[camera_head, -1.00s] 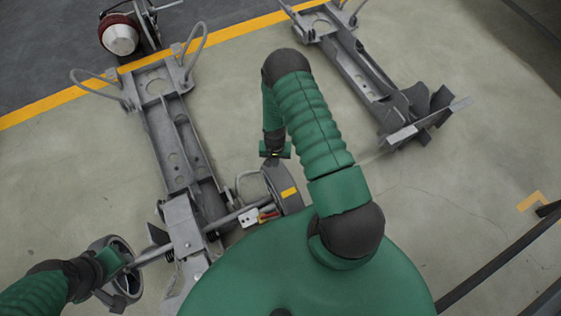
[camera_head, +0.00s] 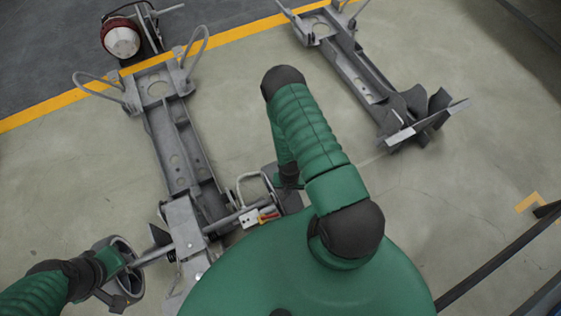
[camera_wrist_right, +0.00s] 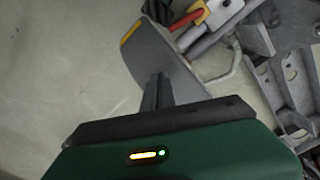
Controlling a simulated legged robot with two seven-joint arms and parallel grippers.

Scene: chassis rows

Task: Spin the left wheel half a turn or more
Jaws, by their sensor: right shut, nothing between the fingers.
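The left wheel (camera_head: 122,284) is a grey rimmed wheel at the lower left, on the left end of the chassis axle. My left gripper (camera_head: 118,266) is at this wheel, overlapping its rim; I cannot tell whether its fingers are open or shut. The right wheel (camera_head: 292,199) is on the axle's other end, partly hidden by my right arm. My right gripper (camera_head: 282,182) is shut and empty at the right wheel. In the right wrist view, its fingers (camera_wrist_right: 158,92) overlap the grey wheel (camera_wrist_right: 150,55), which has a yellow mark; contact is unclear.
The near chassis (camera_head: 180,150) runs up from the axle, with upright looped bars at its far end. A second chassis (camera_head: 358,75) lies at the upper right. A red-and-white round part (camera_head: 121,40) stands at the top left. Floor between the chassis is clear.

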